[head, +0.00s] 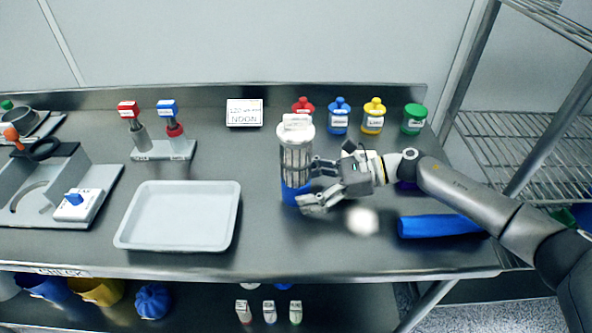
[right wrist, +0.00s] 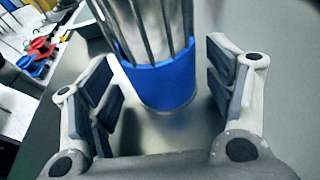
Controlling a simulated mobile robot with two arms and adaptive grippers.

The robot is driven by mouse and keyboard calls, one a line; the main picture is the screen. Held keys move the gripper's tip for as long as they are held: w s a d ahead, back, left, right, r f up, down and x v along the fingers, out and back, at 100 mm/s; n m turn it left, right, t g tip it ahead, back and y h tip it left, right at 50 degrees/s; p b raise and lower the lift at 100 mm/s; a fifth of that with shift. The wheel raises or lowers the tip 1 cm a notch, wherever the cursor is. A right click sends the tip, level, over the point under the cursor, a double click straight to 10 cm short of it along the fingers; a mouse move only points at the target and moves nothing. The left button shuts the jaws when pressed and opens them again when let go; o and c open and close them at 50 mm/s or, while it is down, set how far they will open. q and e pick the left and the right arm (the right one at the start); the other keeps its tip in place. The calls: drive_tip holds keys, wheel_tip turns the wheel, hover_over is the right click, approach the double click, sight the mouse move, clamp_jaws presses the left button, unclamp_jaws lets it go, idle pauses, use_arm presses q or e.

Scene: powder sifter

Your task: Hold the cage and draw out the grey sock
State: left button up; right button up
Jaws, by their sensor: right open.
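The cage (head: 297,163) stands upright on the steel bench, with metal bars and a blue band (head: 292,193) at its foot. A pale grey top with a white label (head: 296,122) sits at its upper end; I cannot tell how much of this is the grey sock. My right gripper (head: 314,185) is open at the right of the cage, low down. In the right wrist view, the blue band (right wrist: 160,82) and bars stand between or just beyond the spread fingers, with a gap on each side. My left gripper is not in view.
A white tray (head: 126,240) lies left of the cage. Red, blue (head: 339,116), yellow and green jars line the back right. A blue roll (head: 440,226) lies under my right forearm, and a small white blurred thing (head: 362,221) is near the gripper. A tool stand (head: 164,150) is back left.

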drive_tip(key=shift+w+a+f, duration=0.1)
drive_tip(key=shift+a+f, duration=0.1)
drive_tip(key=shift+a, duration=0.5)
drive_tip(key=c, duration=0.7)
